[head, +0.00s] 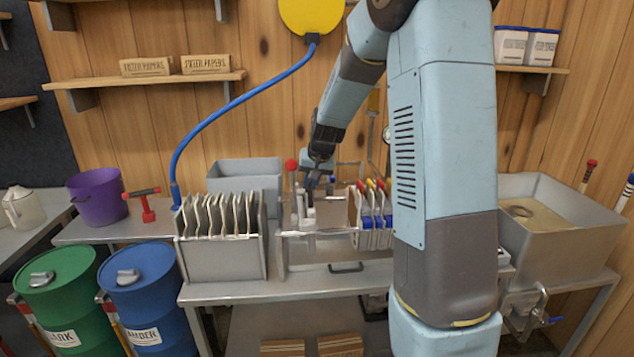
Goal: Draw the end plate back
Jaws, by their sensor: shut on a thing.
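The filter press stands on the bench in the middle of the head view, with side rails (325,234) running left to right. Its end plate (308,213) is the pale grey upright piece at the left part of the rails. My gripper (311,190) points down onto the top of that piece and is shut on it; the exact contact is small and partly hidden. Several plates with red, yellow and blue tabs (371,216) hang at the right of the rails, with a gap between them and the end plate. My arm hides the press's right end.
A red-knobbed lever (291,166) rises just left of my gripper. A grey rack of pale plates (222,256) stands to the left, with a grey bin (246,177) behind. An open syrup pan (563,243) is at the right. A blue hose (229,105) arcs above the rack.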

